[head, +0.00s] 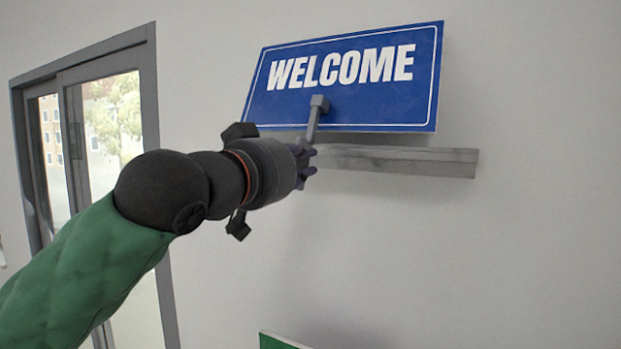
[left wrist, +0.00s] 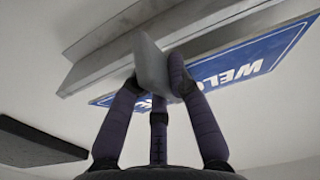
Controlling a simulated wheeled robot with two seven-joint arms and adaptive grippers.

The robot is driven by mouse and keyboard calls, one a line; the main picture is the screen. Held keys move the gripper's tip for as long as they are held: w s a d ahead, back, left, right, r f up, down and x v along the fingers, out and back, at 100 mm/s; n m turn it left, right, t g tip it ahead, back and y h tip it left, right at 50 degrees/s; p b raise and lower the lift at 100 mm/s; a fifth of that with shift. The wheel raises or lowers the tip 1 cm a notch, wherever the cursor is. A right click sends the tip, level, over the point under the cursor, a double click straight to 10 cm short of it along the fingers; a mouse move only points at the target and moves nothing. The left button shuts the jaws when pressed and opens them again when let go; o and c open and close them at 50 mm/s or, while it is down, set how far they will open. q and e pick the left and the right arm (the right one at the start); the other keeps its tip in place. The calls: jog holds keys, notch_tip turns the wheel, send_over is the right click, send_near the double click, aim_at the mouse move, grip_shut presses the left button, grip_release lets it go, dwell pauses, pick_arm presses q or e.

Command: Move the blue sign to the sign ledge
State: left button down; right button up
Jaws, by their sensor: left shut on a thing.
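The blue sign (head: 345,80) reads WELCOME in white and has a white border. It is slightly tilted in the head view and has a grey handle (head: 318,110) on its front. My left gripper (head: 308,162) is shut on this handle, below the lettering. The grey sign ledge (head: 410,160) runs along the wall just under the sign's lower edge. I cannot tell whether the sign touches it. In the left wrist view the fingers (left wrist: 153,75) close around the handle, with part of the sign (left wrist: 255,58) and the ledge (left wrist: 90,75) behind. My right gripper is not in view.
A grey-framed glass door (head: 105,110) stands at the left of the head view. A green panel's corner (head: 275,342) shows at the bottom. The wall right of and below the ledge is clear. A dark flat object (left wrist: 35,142) is in the left wrist view.

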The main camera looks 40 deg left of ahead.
pick_arm(q)
jog(key=s+r+p, duration=0.1)
jog(key=s, duration=0.6)
jog(key=shift+s+d+r+p, duration=0.15)
jog(key=shift+d+r+p, duration=0.1)
jog(key=shift+d+p, duration=0.1)
dwell(0.5)
dwell(0.4)
